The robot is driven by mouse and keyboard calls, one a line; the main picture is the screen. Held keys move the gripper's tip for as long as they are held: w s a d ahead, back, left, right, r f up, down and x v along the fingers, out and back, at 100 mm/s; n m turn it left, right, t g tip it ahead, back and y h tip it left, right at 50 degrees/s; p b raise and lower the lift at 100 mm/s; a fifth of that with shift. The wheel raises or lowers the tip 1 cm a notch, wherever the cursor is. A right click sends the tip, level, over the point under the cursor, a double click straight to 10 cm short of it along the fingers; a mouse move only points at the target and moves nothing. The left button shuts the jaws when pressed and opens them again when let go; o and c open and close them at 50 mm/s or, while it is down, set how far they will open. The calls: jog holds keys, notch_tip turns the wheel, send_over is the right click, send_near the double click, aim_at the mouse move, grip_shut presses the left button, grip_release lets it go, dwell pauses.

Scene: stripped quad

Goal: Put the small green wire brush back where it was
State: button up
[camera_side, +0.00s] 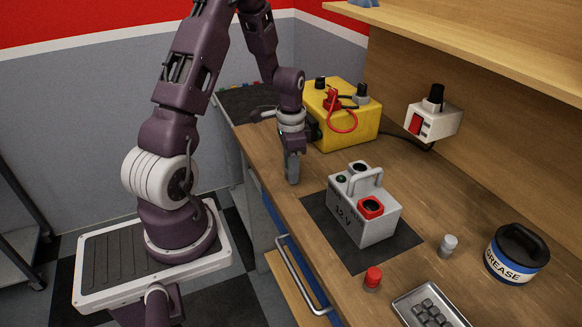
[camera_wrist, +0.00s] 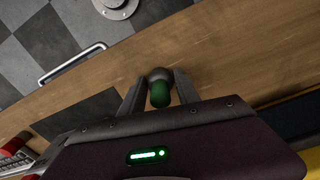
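The small wire brush (camera_wrist: 160,94) shows in the wrist view as a short green body with a rounded grey end. It sits between the two fingers of my gripper (camera_wrist: 159,84), which appear to press on it from both sides. In the side view my gripper (camera_side: 292,168) points down, low over the wooden bench, left of the battery and in front of the yellow box. The brush cannot be made out in the side view. I cannot tell whether it touches the bench.
The grey 12 V battery (camera_side: 362,205) stands on a black mat (camera_side: 385,257). The yellow box (camera_side: 347,112) with red cable is behind my gripper. A red cap (camera_side: 372,277), a grey cap (camera_side: 448,244), a metal tray (camera_side: 406,310) and a grease tub (camera_side: 515,255) stand at the right.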

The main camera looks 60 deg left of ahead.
jog(key=shift+o, duration=0.8)
notch_tip(320, 180, up, 12)
jog(key=shift+f, duration=0.1)
jog(key=s+d+r+t+y, duration=0.1)
jog(key=s+d+r+t, duration=0.3)
jog(key=d+r, duration=0.8)
jog(key=s+d+n+t+h, duration=0.1)
jog(key=s+d+n, duration=0.1)
jog(key=s+d, duration=0.7)
jog(key=shift+s+d+r+t, duration=0.25)
jog(key=shift+s+t, duration=0.05)
jog(key=shift+s, duration=0.5)
